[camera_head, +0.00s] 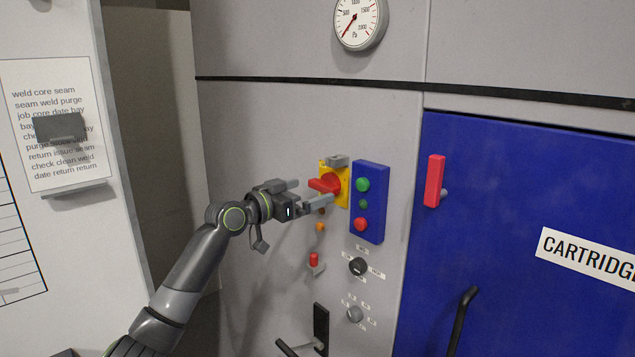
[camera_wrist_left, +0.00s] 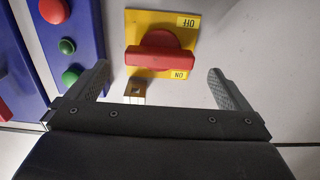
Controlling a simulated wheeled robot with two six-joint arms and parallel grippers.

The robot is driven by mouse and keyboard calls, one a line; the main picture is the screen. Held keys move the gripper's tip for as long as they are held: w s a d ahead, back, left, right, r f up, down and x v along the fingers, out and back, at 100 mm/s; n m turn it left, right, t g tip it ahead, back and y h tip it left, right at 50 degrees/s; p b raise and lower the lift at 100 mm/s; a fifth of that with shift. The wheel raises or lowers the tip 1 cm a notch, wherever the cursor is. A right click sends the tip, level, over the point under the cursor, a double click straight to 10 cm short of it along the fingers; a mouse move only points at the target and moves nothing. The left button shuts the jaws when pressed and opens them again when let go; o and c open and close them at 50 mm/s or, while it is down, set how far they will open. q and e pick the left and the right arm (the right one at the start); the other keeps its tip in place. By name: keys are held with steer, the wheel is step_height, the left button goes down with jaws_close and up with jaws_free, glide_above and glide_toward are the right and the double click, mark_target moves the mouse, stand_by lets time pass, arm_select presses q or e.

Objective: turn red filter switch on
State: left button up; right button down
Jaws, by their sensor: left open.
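The red switch handle (camera_head: 326,185) sits on a yellow plate (camera_head: 344,172) on the grey cabinet wall. In the left wrist view the red handle (camera_wrist_left: 160,53) lies crosswise on the yellow plate (camera_wrist_left: 146,18). That plate carries an upside-down "OFF" label at its upper right and an upside-down "ON" label at its lower right. My left gripper (camera_head: 310,192) is open and empty, just in front of the switch. In the left wrist view its fingers (camera_wrist_left: 158,76) stand wide apart, with the handle centred beyond them and apparently not touched. My right gripper is out of view.
A blue box (camera_head: 371,202) with green and red buttons stands close to the right of the switch. A blue door (camera_head: 520,190) with a red handle (camera_head: 434,181) is at right.

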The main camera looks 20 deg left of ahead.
mark_target(319, 188)
arm_select(q)
steer(key=shift+p+x, duration=0.45)
steer(key=shift+x, duration=1.5)
steer(key=c, duration=1)
